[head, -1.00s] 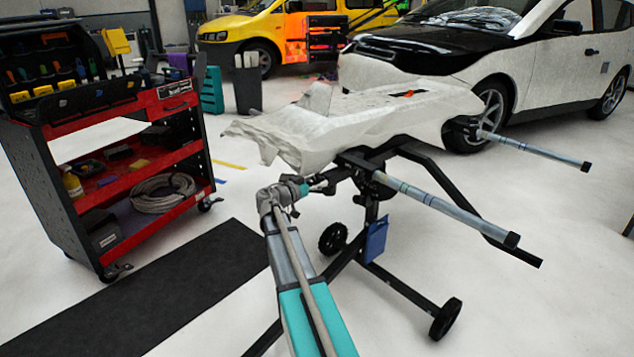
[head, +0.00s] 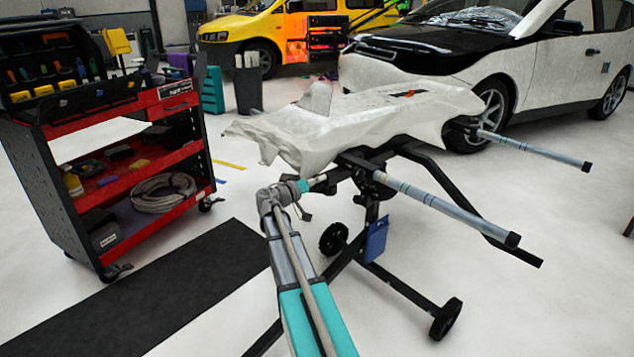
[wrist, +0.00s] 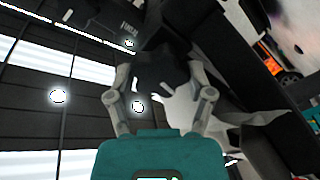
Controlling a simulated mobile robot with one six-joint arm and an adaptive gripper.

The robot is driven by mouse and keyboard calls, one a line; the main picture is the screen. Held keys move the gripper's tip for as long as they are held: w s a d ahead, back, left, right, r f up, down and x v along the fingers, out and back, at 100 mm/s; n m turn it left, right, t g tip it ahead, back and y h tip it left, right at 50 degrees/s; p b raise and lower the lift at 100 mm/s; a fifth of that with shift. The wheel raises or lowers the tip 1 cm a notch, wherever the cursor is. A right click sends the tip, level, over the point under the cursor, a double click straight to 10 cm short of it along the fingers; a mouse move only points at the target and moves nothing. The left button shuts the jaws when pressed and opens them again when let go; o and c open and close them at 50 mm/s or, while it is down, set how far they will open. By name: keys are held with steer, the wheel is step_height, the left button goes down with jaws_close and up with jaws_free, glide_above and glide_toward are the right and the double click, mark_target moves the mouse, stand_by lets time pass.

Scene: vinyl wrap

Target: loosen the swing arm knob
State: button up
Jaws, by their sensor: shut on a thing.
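The swing arm knob (wrist: 160,72) is a black lobed shape between my fingers in the wrist view. My gripper (wrist: 161,84) is shut on it, one grey finger on each side. In the head view my gripper (head: 328,180) reaches the black stand (head: 372,178) from the left, under the white-covered panel. The knob cannot be made out there. The stand's swing arms carry grey padded bars, one near (head: 440,207) and one far (head: 535,150).
A crumpled white-covered panel (head: 360,118) lies on the stand, just above my wrist. A red and black tool cart (head: 125,165) stands at the left. A blue pouch (head: 376,240) hangs on the stand.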

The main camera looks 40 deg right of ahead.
stand_by(0.3)
steer(key=o, duration=1.1)
